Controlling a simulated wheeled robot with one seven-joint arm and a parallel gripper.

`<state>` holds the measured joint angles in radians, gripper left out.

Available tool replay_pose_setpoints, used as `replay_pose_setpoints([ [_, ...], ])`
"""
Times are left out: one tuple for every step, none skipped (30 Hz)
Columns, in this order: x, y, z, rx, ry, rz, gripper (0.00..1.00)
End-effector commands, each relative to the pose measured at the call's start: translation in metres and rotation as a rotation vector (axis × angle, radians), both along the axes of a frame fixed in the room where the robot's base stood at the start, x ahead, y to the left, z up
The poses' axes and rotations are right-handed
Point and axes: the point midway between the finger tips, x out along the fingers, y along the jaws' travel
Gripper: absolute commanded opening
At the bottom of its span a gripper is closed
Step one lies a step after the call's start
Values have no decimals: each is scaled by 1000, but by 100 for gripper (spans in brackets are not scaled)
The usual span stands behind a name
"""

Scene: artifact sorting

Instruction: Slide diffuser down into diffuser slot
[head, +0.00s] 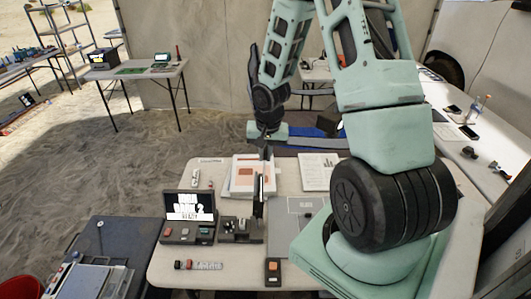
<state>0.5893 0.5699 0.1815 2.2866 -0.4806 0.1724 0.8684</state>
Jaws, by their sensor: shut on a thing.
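My gripper (266,154) points down over the middle of the table, its narrow fingers close together. It is shut on a thin dark upright piece, which appears to be the diffuser (258,196) seen nearly edge-on. Where the fingers meet this piece is too small to make out. The piece stands over the right part of a small dark fixture (238,230), which seems to hold the diffuser slot. The slot opening is hidden, and I cannot tell whether the piece's lower edge is inside it or just above it.
A dark box with a lit screen (190,207) stands left of the fixture. A booklet (245,177) lies behind, a grey mat (292,217) to the right. A small dark device with an orange top (273,271) sits at the front edge. My arm blocks the table's right side.

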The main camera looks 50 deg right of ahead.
Motion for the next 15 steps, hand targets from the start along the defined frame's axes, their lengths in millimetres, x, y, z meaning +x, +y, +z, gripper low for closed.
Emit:
replay_pose_setpoints([
  [0, 0, -10, 0, 0, 1, 0],
  [1, 0, -13, 0, 0, 1, 0],
  [1, 1, -16, 0, 0, 0, 0],
  [1, 1, -19, 0, 0, 0, 0],
  [1, 1, -22, -1, 1, -1, 0],
  [1, 1, -26, 0, 0, -1, 0],
  [1, 1, -28, 0, 0, -2, 0],
  [1, 1, -31, 0, 0, -2, 0],
  [2, 1, -34, -1, -1, -1, 0],
  [2, 1, -35, -1, -1, -1, 0],
  [2, 1, -37, -1, -1, 0, 0],
  [2, 2, -39, -1, -1, 0, 0],
  [2, 2, -39, 0, -1, 0, 0],
  [2, 2, -40, 0, -1, 1, 0],
  [2, 2, -40, 0, -1, 1, 0],
])
